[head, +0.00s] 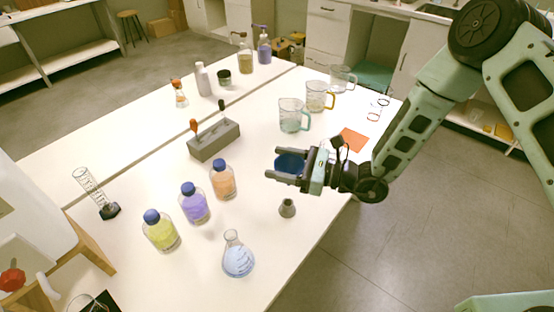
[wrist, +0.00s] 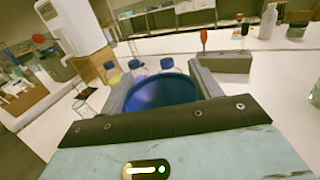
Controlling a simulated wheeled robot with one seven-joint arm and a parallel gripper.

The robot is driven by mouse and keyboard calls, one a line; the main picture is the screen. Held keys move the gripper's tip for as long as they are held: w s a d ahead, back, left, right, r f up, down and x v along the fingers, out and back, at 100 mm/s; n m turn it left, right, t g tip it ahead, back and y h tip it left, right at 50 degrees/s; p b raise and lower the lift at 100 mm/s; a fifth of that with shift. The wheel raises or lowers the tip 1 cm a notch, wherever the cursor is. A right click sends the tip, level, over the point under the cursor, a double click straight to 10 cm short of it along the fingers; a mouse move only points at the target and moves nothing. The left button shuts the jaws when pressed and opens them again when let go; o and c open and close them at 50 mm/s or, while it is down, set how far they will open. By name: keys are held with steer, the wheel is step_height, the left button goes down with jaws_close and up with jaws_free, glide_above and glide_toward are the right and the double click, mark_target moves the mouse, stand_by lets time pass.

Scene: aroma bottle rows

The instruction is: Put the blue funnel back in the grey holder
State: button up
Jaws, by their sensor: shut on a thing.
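The blue funnel (head: 289,162) is held between the two fingers of my gripper (head: 274,164), above the table's right part. In the wrist view its wide blue bowl (wrist: 160,92) fills the space between the fingers; its spout is hidden. A small grey tapered piece with a dark opening (head: 287,208) stands upright on the table, below and in front of my gripper in the head view. A long grey block (head: 214,140) with droppers in it stands to the left of my gripper; it also shows in the wrist view (wrist: 224,62). I cannot tell which grey piece is the holder.
Bottles with yellow (head: 160,231), purple (head: 194,204) and orange (head: 223,180) liquid stand in a row at left. A blue-liquid flask (head: 237,257) stands at front.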

steer(key=shift+f+b, duration=2)
steer(key=shift+f, duration=0.85)
steer(key=shift+f+b, duration=1.3)
steer(key=shift+f, duration=1.2)
steer(key=o, duration=1)
steer(key=shift+o, duration=0.2)
steer(key=b+v, duration=0.2)
steer(key=v, duration=1.5)
steer(key=shift+d, duration=0.25)
steer(key=shift+r, duration=0.15)
